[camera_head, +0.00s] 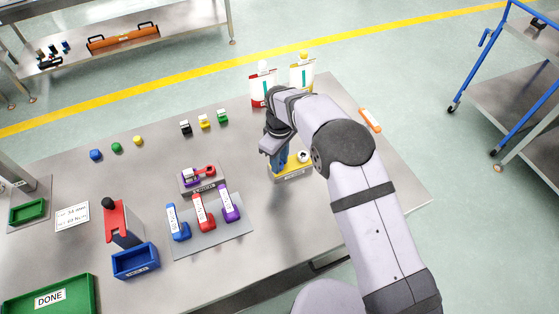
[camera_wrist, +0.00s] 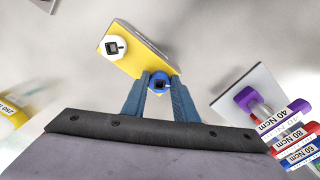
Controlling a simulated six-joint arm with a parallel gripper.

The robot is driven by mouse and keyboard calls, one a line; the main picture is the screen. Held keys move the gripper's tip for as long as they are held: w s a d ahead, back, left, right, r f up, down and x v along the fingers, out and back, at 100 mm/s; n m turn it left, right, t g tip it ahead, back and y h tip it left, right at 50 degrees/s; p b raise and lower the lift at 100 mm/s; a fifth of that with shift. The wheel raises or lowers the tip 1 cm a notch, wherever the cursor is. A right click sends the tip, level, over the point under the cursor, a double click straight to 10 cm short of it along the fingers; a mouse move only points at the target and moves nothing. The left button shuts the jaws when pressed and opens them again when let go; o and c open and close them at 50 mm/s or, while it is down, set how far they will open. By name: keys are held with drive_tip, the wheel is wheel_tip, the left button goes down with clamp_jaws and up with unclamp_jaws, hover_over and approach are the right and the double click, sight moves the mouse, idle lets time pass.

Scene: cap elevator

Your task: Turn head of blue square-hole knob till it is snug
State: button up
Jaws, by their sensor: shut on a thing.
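In the wrist view, the blue square-hole knob (camera_wrist: 159,83) sits at the near end of a yellow block (camera_wrist: 134,55). My gripper (camera_wrist: 159,86) has its two blue-grey fingers on either side of the blue knob and is shut on it. A white round knob with a dark square hole (camera_wrist: 114,45) sits at the other end of the block. In the head view, the yellow block (camera_head: 293,173) stands on the table under my gripper (camera_head: 280,163), with the white knob (camera_head: 303,156) visible. The blue knob is hidden there by my gripper.
Blue, red (camera_head: 203,212) and purple torque tools with Ncm labels lie on a grey plate to the left. White bottles (camera_head: 262,85) stand behind my arm, and an orange item (camera_head: 370,120) lies to the right. A green DONE tray (camera_head: 85,280) is at front left.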

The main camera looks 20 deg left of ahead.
drive_tip(key=m+b, duration=0.1)
drive_tip(key=m, duration=0.3)
drive_tip(key=shift+s, duration=0.1)
drive_tip(key=shift+a+m+b, duration=0.1)
drive_tip(key=shift+m+b, duration=0.55)
drive_tip(key=shift+m, duration=1.65)
drive_tip(key=o, duration=1.1)
drive_tip(key=shift+c, duration=0.2)
drive_tip(key=shift+r, duration=0.1)
wheel_tip(320, 180, up, 7)
drive_tip(key=b, duration=0.2)
